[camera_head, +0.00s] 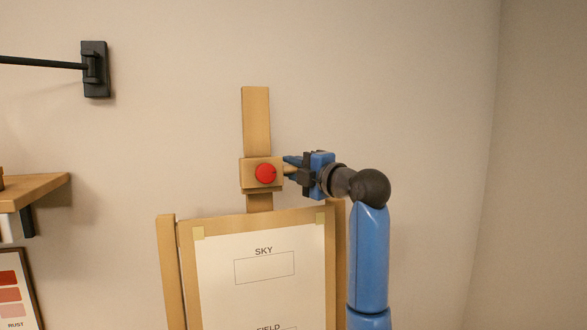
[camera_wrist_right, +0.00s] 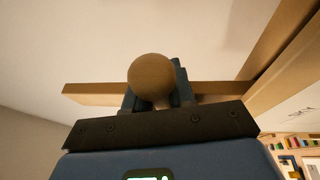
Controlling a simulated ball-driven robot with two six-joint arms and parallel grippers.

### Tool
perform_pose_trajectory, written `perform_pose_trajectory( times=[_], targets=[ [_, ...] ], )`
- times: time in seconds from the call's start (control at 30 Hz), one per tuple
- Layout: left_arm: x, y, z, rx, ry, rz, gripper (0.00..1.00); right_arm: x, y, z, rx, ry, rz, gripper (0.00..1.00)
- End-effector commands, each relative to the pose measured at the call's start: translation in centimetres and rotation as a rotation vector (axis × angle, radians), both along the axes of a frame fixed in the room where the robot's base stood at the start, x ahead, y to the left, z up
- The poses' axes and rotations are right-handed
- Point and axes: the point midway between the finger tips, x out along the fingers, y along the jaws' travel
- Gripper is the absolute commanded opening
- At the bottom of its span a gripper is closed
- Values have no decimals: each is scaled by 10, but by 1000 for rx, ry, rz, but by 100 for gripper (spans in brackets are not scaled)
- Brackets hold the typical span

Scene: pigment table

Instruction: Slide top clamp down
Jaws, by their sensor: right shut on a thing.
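The top clamp (camera_head: 248,164) is a wooden block with a red round knob on its front. It sits around the upright wooden mast (camera_head: 256,115) of the easel, a little above the top edge of the framed board (camera_head: 240,226); a short piece of mast shows between them. My right gripper (camera_head: 291,168) reaches in from the right and is shut on the wooden side handle of the clamp. In the right wrist view the handle's round wooden end (camera_wrist_right: 153,80) shows between the fingers. My left gripper is out of view.
The board carries a paper (camera_head: 220,270) marked SKY and FIELD. A wooden shelf (camera_head: 40,189) and a framed colour chart (camera_head: 12,292) are at the left. A black wall bracket (camera_head: 95,69) is at the upper left. The wall to the right is bare.

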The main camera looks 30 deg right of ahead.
Motion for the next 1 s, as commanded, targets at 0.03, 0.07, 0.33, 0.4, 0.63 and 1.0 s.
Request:
perform_pose_trajectory(
  times=[0.03, 0.07, 0.33, 0.4, 0.63, 1.0],
  targets=[
    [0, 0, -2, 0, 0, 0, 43, 0, 0, -2, 0, -1, 0, 0],
    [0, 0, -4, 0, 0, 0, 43, 0, 0, -4, 0, -1, 0, 0],
    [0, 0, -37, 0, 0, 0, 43, -2, 1, -39, -1, 0, 1, 0],
    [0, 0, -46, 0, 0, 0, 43, -2, 1, -49, -1, 0, 1, 0],
    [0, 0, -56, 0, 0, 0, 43, -3, 1, -61, -1, 0, 1, 0],
    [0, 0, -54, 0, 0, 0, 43, -3, 1, -60, -1, 0, 1, 40]
  ],
)
